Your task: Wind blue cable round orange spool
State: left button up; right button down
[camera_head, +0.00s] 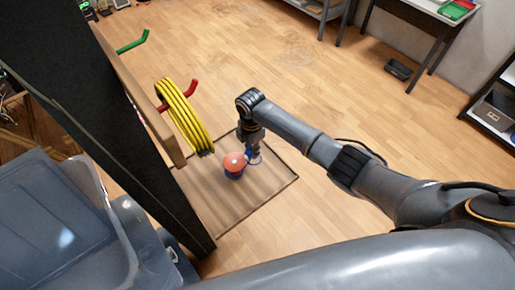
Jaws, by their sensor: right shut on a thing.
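The orange spool (234,160) stands on a brown board, its round top facing up. Blue shows around its lower part, which looks like cable on it. The blue cable (257,160) also shows as a small loop just right of the spool. My right gripper (251,151) points down directly beside the spool on its right. It is shut on the blue cable; the fingertips are small and partly hidden. My left gripper is not in view.
The brown board (262,190) has free room in front. A yellow cable coil (184,117) hangs on a red hook (193,86) at left, near the spool. A green hook (133,42) is above it. A dark upright panel (110,140) stands left. Wooden floor lies open behind.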

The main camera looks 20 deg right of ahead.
jog(key=shift+w+a+b, duration=0.2)
jog(key=shift+a+b, duration=0.15)
jog(key=shift+a, duration=0.7)
jog(key=shift+w+a+b, duration=0.2)
jog(key=shift+a+b, duration=0.1)
jog(key=shift+a, duration=0.75)
jog(key=shift+w+a+b, duration=0.2)
jog(key=shift+a+b, duration=0.15)
jog(key=shift+a, duration=0.7)
